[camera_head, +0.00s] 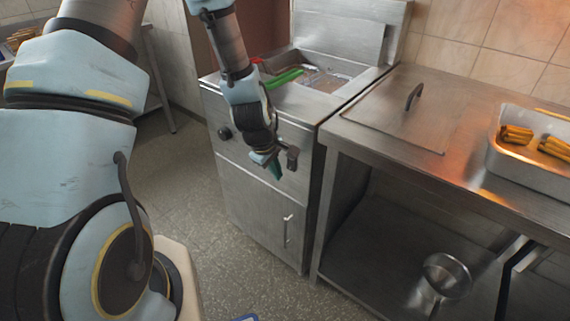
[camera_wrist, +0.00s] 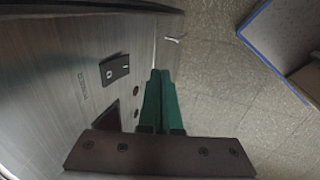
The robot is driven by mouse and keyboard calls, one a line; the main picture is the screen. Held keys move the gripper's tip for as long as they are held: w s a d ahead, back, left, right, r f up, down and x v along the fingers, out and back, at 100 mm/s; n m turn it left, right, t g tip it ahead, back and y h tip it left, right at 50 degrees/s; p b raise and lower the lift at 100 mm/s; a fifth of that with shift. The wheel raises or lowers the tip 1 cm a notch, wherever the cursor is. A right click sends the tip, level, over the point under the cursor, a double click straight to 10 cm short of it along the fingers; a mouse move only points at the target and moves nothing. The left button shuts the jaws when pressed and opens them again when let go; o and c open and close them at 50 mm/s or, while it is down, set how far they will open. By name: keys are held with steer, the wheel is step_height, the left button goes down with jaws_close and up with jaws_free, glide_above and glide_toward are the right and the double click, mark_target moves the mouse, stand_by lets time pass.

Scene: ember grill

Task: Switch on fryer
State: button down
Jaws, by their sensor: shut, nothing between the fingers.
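The fryer (camera_head: 262,205) is a stainless steel cabinet with an open oil well on top and a door below. A round black knob (camera_head: 224,133) sits on the left of its front panel. My gripper (camera_head: 275,170) hangs in front of the panel's right part, its green fingers shut and empty. In the wrist view, the shut fingers (camera_wrist: 158,98) are beside the panel. A dark switch (camera_wrist: 115,69) on a small plate is left of the fingertips, apart from them. A dark reddish square (camera_wrist: 105,114) is partly hidden by the gripper's mount.
Baskets with a green handle (camera_head: 285,77) and a red handle lie at the fryer's top. A steel counter (camera_head: 385,130) stands right of it, with a tray (camera_head: 510,165) of food. A metal pot (camera_head: 447,275) is on the lower shelf.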

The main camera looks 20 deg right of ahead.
mark_target(291, 163)
steer(key=w+d, duration=0.1)
steer(key=d+p, duration=0.1)
steer(key=d, duration=0.1)
steer(key=shift+w, duration=0.35)
steer(key=shift+d, duration=0.1)
steer(key=shift+w+f+b, duration=0.1)
steer(key=shift+f+b, duration=0.3)
steer(key=shift+b, duration=0.5)
steer(key=shift+d+r, duration=0.15)
steer(key=shift+d, duration=0.05)
steer(key=shift+r, duration=0.1)
